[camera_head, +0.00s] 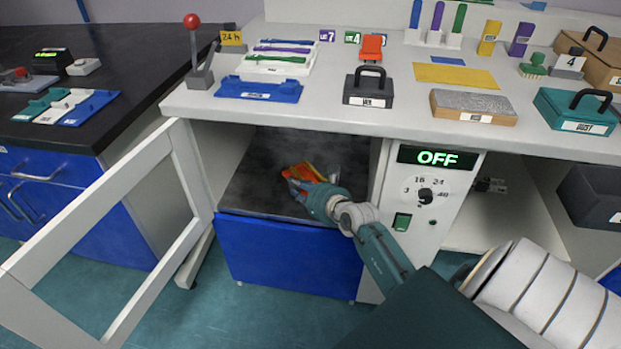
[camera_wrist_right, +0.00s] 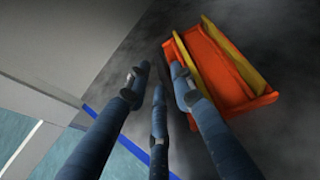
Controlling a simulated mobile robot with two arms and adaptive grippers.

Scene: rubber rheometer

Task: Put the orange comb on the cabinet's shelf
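The orange comb (camera_head: 303,171), orange with yellow strips, lies on the dark shelf (camera_head: 250,190) inside the open cabinet. It also shows in the right wrist view (camera_wrist_right: 212,72), flat on the dark surface and right of the fingers. My right gripper (camera_head: 298,188) reaches into the cabinet at the comb's near side. In the right wrist view (camera_wrist_right: 158,76) its fingers are spread with nothing between them. The right finger's tip is close beside the comb's left edge; I cannot tell whether they touch. My left gripper is not in view.
The white-framed cabinet door (camera_head: 180,165) stands open at the left. The control panel (camera_head: 425,195) reads OFF at the right. The white worktop (camera_head: 330,118) overhangs the opening and carries a black weight (camera_head: 368,92) and a blue tray (camera_head: 258,92).

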